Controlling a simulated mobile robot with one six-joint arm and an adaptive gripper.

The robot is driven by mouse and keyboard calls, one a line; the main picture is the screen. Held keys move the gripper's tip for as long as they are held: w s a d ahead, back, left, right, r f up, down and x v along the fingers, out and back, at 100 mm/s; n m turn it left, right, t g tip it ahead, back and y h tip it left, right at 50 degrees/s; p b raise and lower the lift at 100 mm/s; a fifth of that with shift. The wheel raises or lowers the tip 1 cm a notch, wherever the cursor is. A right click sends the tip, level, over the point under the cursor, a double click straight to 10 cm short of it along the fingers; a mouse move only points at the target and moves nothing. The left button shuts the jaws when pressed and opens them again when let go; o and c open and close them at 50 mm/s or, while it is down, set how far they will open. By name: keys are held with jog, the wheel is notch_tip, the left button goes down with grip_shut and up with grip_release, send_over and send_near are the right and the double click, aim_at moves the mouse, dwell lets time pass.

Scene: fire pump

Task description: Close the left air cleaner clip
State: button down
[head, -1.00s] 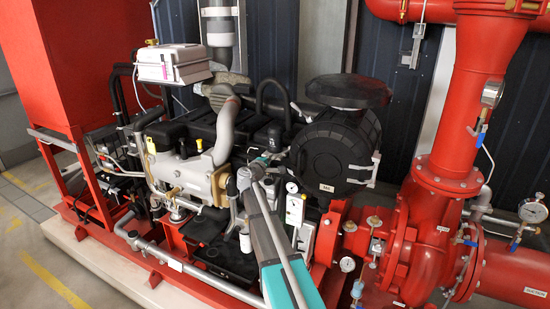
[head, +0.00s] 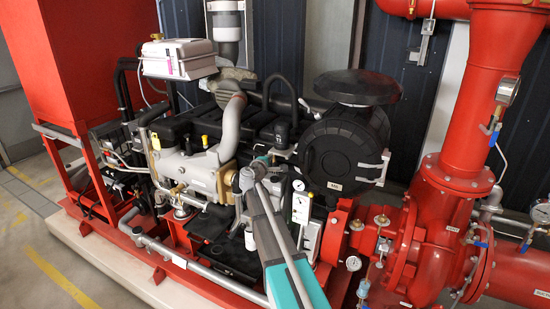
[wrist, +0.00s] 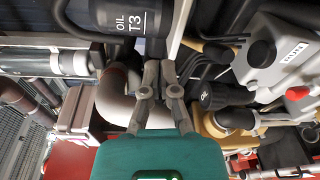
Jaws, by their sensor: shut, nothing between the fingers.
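The air cleaner is a black ribbed round housing (head: 343,155) at the right end of the engine in the head view. A pale metal clip (head: 385,166) stands out from its right edge.
A thick grey pipe (head: 229,128) and the engine block (head: 190,172) lie left of my gripper. A small gauge panel (head: 301,207) stands below the air cleaner. Red pump piping (head: 455,180) fills the right side.

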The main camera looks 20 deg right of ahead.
jog(key=s+d+v, duration=0.1)
jog(key=v, duration=0.7)
jog(key=shift+s+r, duration=0.25)
jog(key=shift+s, duration=0.15)
jog(key=shift+a, duration=0.15)
jog(key=s+a+f+m+g+y, duration=0.2)
jog(key=s+f+m+g, duration=0.35)
jog(key=s+f, duration=0.3)
jog(key=s+a+f+m+g+y+b, duration=0.1)
jog(key=s+a+f+m+g+y, duration=0.1)
jog(key=s+a+f+y, duration=0.3)
jog(key=s+a+f+m+g+y+b, duration=0.1)
jog(key=s+a+f+m+g+y, duration=0.2)
jog(key=s+a+f, duration=0.4)
jog(key=s+a+g+y, duration=0.1)
jog(key=s+a+y, duration=0.1)
jog(key=s+a, duration=0.3)
jog(key=shift+s+m+g+b, duration=0.3)
jog(key=shift+s+m+g, duration=0.05)
jog(key=shift+s, duration=1.25)
jog(key=shift+a, duration=0.1)
